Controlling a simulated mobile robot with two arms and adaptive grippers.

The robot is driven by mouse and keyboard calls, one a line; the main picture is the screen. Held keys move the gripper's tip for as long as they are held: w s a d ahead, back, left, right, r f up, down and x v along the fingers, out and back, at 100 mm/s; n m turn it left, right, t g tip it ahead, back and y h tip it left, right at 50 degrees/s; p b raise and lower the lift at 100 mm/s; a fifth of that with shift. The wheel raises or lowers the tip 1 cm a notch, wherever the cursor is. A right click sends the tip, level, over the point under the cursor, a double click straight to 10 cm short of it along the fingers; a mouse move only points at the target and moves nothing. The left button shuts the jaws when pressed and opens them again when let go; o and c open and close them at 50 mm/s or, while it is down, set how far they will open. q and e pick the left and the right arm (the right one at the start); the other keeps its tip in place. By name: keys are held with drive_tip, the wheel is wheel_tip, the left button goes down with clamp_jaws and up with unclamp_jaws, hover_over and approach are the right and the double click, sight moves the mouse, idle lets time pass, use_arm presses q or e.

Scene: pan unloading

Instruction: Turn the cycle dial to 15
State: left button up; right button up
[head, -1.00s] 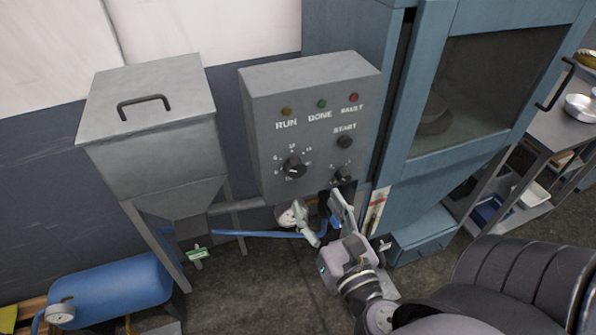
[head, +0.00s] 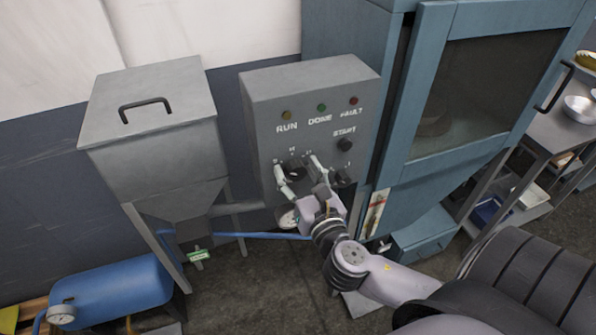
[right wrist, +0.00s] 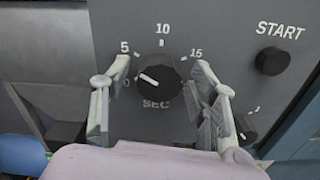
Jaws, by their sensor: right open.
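The cycle dial (head: 296,172) is a black round knob on the front of the grey control box (head: 312,88). In the right wrist view the dial (right wrist: 158,83) has marks 0, 5, 10 and 15 above SEC. Its white pointer line points left and slightly up, near the 0. My right gripper (head: 299,170) is open, with one finger on each side of the dial. In the right wrist view a gap shows between the dial and each finger, though depth is hard to judge. My left gripper is not in view.
A black START button (right wrist: 272,60) is up and right of the dial. A second knob (head: 345,176) sits below it, partly behind my right finger in the wrist view. A blue cabinet (head: 398,130) stands right of the box, a grey hopper (head: 150,130) left.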

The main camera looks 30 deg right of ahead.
drive_tip(key=shift+c, duration=0.4)
drive_tip(key=c, duration=1.1)
drive_tip(key=shift+m, duration=0.3)
